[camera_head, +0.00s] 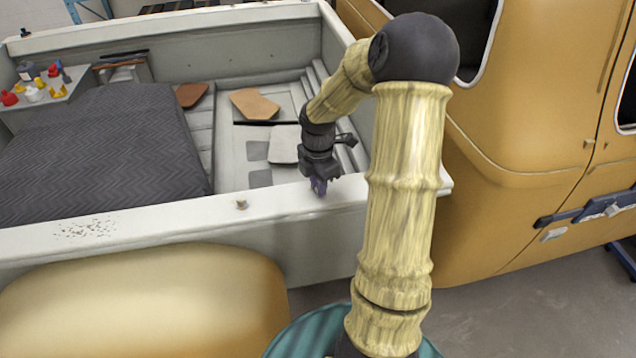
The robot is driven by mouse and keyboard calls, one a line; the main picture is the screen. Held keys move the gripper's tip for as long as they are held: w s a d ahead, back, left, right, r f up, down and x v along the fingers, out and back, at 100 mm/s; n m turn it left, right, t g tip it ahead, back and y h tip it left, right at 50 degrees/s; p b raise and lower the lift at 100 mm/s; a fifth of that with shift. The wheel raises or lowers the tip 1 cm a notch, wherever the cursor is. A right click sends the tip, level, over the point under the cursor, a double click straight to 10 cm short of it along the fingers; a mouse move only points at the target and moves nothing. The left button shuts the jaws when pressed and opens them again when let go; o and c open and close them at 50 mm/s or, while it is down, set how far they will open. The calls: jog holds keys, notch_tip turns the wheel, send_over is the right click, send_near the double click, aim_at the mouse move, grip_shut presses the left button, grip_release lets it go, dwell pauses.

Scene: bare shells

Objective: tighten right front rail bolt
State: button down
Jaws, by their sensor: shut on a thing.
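The pale near side rail (150,228) of the truck bed runs across the view. My gripper (319,188) points down at the top of this rail, near its right end by the cab. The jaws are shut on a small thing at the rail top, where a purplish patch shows. It appears to be a rail bolt, but the jaws hide most of it, so its seating cannot be told. Another small brownish bolt (241,204) stands on the same rail, left of my gripper and apart from it.
A dark patterned mat (100,150) covers the left of the bed. Tan and brown pieces (254,104) and a grey pad (284,144) lie on the bed floor. A tray with several bottles (40,92) stands at the left. The yellow cab (530,150) bounds the right.

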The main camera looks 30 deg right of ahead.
jog(key=shift+m, duration=0.4)
jog(key=m, duration=0.5)
jog(key=shift+w, duration=0.15)
jog(key=m, duration=0.4)
jog(key=shift+w+d, duration=0.1)
jog(key=m+b, duration=0.1)
jog(key=m, duration=0.2)
jog(key=shift+m, duration=0.3)
jog(key=m, duration=0.5)
jog(key=shift+d+b, duration=0.15)
jog(key=shift+b, duration=0.15)
jog(key=m, duration=0.4)
jog(key=shift+d+r+m, duration=0.1)
jog(key=shift+m, duration=0.3)
jog(key=c, duration=1.3)
grip_release()
